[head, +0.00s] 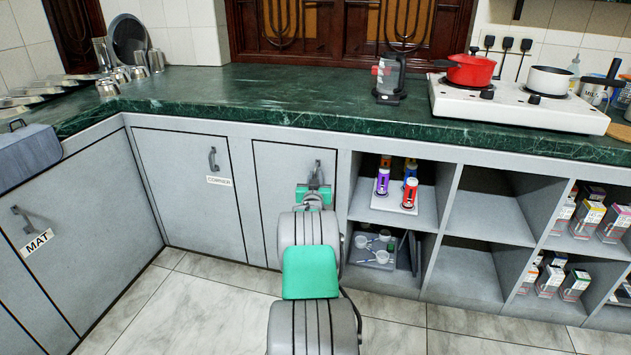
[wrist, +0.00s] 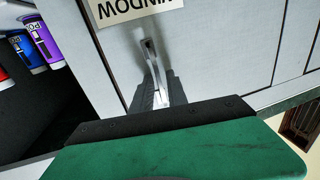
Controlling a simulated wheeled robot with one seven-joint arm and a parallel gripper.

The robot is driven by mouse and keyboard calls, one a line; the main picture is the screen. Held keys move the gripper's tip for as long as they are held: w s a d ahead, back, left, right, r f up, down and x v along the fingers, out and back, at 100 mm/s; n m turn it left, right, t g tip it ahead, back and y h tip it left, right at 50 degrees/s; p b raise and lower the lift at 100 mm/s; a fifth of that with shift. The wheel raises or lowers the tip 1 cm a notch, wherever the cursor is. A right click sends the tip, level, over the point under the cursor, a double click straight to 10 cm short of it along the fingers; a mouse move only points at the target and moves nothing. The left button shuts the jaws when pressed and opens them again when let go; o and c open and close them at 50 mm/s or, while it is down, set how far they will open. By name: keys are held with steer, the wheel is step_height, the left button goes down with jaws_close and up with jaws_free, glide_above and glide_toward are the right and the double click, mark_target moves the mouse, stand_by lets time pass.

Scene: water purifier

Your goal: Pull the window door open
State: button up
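The window door (head: 275,195) is a grey cabinet door under the counter, and it is closed in its frame. Its grey metal handle (head: 317,168) is at the upper right of the door. My gripper (head: 315,187) is in front of the door at this handle. In the wrist view, the handle (wrist: 150,55) runs between the two dark fingers of my gripper (wrist: 158,92), which sit close on both sides of it. The white WINDOW label (wrist: 135,8) appears upside down at the top. My arm hides the lower right of the door in the head view.
Left of it are the closed CORNER door (head: 185,195) and MAT door (head: 75,240). Open shelves (head: 490,215) with bottles and boxes are on the right. The green counter (head: 240,95) overhangs above. The tiled floor (head: 200,310) in front is clear.

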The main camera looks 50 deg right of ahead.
jaws_close()
stand_by(1.4)
